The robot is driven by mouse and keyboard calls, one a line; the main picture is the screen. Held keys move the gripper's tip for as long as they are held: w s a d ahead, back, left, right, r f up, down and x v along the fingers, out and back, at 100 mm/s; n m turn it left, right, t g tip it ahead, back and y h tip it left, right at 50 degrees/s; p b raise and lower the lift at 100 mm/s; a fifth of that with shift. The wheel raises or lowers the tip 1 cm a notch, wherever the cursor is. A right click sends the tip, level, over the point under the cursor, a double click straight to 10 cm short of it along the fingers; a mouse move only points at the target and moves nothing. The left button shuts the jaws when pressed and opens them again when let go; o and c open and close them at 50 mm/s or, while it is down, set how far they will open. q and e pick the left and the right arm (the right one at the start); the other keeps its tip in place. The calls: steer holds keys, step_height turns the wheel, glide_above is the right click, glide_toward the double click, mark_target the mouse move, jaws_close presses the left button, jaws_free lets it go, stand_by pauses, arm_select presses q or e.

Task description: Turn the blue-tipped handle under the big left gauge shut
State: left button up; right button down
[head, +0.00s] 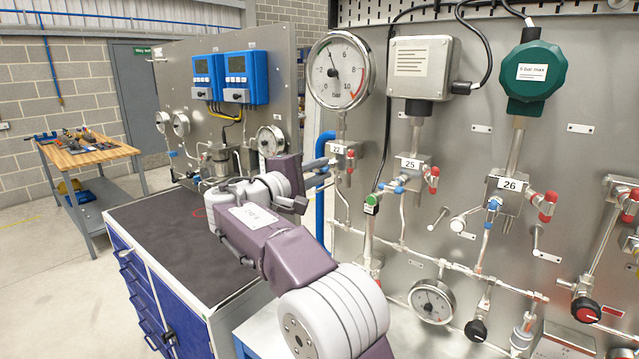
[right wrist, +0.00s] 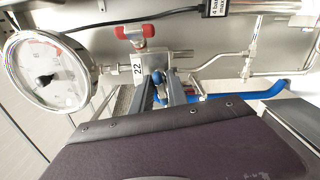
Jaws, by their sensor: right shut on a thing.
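The big left gauge (head: 340,70) has a white dial and hangs upper middle on the steel panel. It shows turned on its side in the right wrist view (right wrist: 48,72). Under it is a valve block with a label 22 (head: 336,149) and a red-tipped handle (head: 350,155). The blue-tipped handle (right wrist: 158,84) shows in the right wrist view between the fingers of my right gripper (right wrist: 168,92), which is shut on it. In the head view my right gripper (head: 316,172) reaches the block from the left and largely hides this handle. My left gripper is not in view.
To the right are valve blocks 25 (head: 411,162) and 26 (head: 512,185) with red and blue handles. A small lower gauge (head: 433,301) sits below them. A blue pipe (head: 322,210) runs behind my arm. A dark-topped cabinet (head: 180,245) stands to the left.

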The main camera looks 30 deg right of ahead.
steer(key=shift+f+m+b, duration=0.1)
steer(key=shift+m+b, duration=0.65)
steer(key=shift+m, duration=0.15)
steer(key=c, duration=1.5)
jaws_free()
steer(key=b+v, duration=0.1)
steer(key=v, duration=0.8)
